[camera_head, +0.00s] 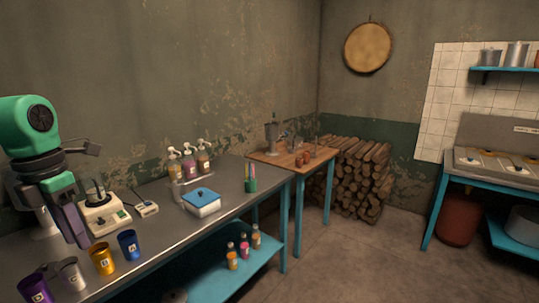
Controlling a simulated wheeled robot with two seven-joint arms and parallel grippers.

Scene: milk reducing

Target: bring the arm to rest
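My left arm comes in at the left edge, with a green and dark grey link above the steel table. My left gripper (72,222) hangs down over the table's left part, above and behind the cups. Its fingers overlap in this view, so I cannot tell whether it is open or shut. I see nothing clearly held in it. My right gripper is not in view.
The steel table (165,222) carries several cups, including a yellow one (103,259) and a blue one (129,245). A white appliance (104,218), a blue-lidded box (201,203) and pump bottles (189,162) stand behind. Open floor lies right.

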